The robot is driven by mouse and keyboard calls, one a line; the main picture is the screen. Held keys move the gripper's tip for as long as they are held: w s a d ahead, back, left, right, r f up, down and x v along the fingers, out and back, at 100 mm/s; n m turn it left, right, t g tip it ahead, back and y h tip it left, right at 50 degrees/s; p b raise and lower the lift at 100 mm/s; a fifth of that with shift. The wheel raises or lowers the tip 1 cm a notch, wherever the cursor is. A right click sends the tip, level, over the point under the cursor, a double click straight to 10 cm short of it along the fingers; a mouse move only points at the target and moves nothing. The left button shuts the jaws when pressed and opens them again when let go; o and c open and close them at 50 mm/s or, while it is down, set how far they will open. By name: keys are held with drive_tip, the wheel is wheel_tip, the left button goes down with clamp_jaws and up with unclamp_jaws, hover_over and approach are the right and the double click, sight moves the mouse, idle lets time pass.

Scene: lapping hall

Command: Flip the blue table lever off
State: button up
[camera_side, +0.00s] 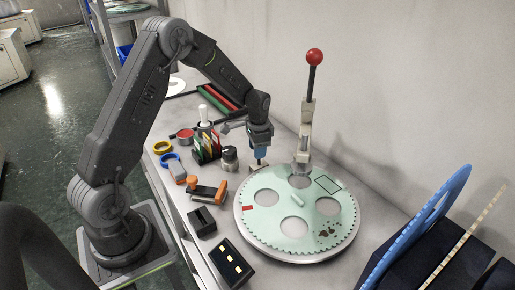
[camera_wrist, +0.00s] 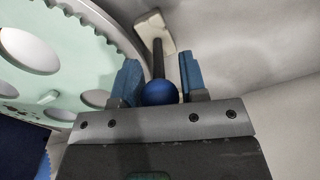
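The blue table lever shows in the wrist view as a dark rod with a blue ball knob (camera_wrist: 160,92) on a pale base (camera_wrist: 155,32). In the side view my gripper (camera_side: 260,153) points down over the lever's base (camera_side: 258,167), behind the round plate. The ball is hidden there by the fingers.
The round pale-green lapping plate (camera_side: 298,197) with large holes is just right of my gripper. A taller lever with a red ball (camera_side: 314,57) stands behind it. A black switch box (camera_side: 232,263) is in front.

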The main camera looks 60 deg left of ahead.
clamp_jaws()
drive_tip(key=shift+s+d+f+t, duration=0.15)
drive_tip(key=shift+s+t, duration=0.6)
drive_tip(key=shift+t, duration=0.55)
drive_tip(key=shift+s+f+t, duration=0.1)
drive_tip(key=shift+s+t, duration=0.1)
drive_tip(key=shift+t, duration=0.1)
drive_tip(key=shift+o, duration=2)
unclamp_jaws()
drive_tip(key=a+v, duration=0.1)
drive_tip(key=v, duration=1.3)
drive_tip(key=shift+d, duration=0.3)
